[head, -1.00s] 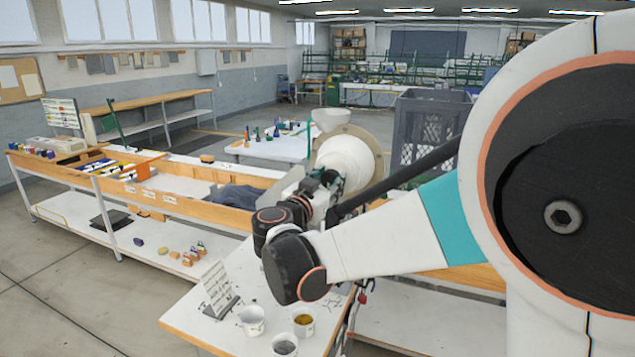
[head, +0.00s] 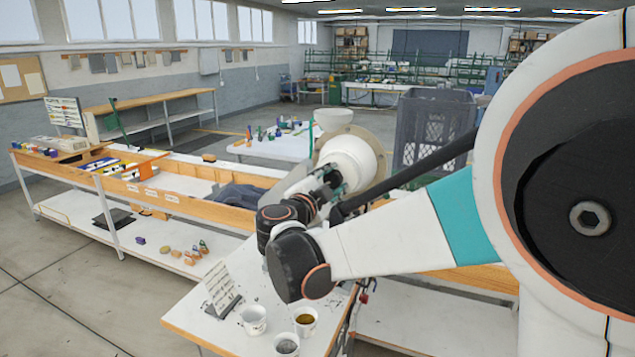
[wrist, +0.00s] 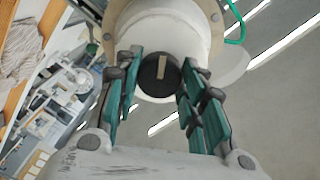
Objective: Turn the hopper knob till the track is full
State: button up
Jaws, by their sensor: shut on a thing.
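The hopper is a white drum (head: 368,158) with a beige round plate and a white funnel (head: 332,118) on top. It also shows in the wrist view as a white cylinder (wrist: 150,32). The hopper knob (wrist: 154,84) is black and round with a tan bar across its face; it lies between the fingertips. My gripper (wrist: 158,74), with teal fingers, is shut on the knob from both sides. In the head view my gripper (head: 327,181) is in front of the drum, and the knob is hidden. I cannot make out the track in either view.
Below my wrist, a white table holds three cups (head: 254,320) and a standing printed card (head: 221,287). A grey crate (head: 430,125) stands behind the hopper. A long wooden-edged bench (head: 165,197) runs to the left. Floor at the lower left is clear.

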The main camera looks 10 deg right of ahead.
jog(key=shift+m, duration=0.6)
jog(key=o, duration=1.1)
jog(key=shift+d, duration=0.1)
